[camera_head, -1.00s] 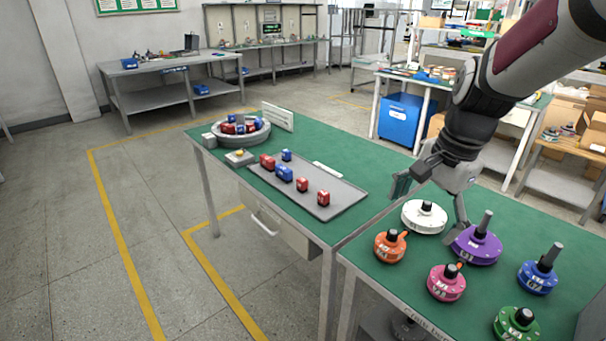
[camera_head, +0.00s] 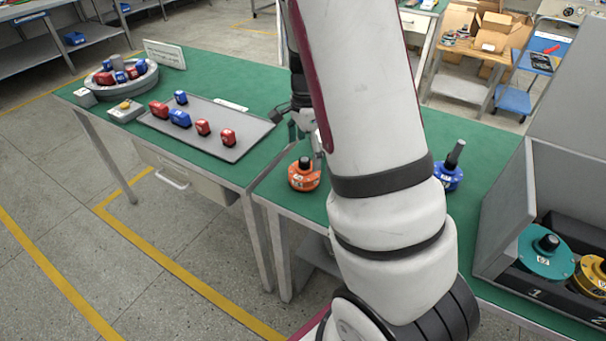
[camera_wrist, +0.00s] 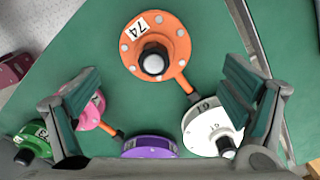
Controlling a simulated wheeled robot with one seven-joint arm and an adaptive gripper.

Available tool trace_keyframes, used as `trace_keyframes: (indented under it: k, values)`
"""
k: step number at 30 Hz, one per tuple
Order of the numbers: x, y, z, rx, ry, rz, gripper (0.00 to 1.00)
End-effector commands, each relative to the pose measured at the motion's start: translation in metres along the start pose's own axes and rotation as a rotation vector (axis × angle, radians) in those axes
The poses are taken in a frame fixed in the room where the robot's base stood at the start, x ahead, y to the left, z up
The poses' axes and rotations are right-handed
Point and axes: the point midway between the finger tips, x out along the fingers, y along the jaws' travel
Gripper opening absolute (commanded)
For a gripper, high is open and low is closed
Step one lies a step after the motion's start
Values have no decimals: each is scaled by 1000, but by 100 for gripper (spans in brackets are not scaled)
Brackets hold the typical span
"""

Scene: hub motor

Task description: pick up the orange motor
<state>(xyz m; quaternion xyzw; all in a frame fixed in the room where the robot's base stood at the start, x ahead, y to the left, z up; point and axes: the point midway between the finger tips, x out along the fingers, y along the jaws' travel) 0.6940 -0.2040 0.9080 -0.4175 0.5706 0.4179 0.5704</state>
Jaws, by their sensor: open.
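The orange motor (camera_head: 304,175) sits on the green table near its front left corner in the head view. In the wrist view the orange motor (camera_wrist: 155,45) shows from above, with a dark shaft with a pale tip at its centre and a label on its rim. My gripper (camera_wrist: 166,92) is open, its two fingers spread wide, with nothing between the tips. The orange motor lies ahead of the fingers in the wrist view, apart from them. In the head view my gripper (camera_head: 312,140) is behind and above the motor, mostly hidden by my arm.
White (camera_wrist: 208,130), purple (camera_wrist: 150,147), pink (camera_wrist: 92,110) and green (camera_wrist: 32,142) motors stand close by. A blue motor (camera_head: 447,176) is right of my arm. A grey box (camera_head: 505,215) at right holds teal (camera_head: 546,252) and yellow motors. A tray (camera_head: 240,148) with small blocks is left.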

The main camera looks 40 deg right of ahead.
Motion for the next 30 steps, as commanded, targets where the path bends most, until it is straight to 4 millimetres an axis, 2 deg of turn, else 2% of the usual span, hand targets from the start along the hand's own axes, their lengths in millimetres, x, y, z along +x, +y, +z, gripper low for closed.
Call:
trace_keyframes:
  k: [8,16,26,30]
  values:
    - [21,2,1,1,0,1,93]
    - [58,5,2,0,0,2,93]
    - [64,5,3,-1,0,0,93]
    - [64,5,3,-1,0,0,61]
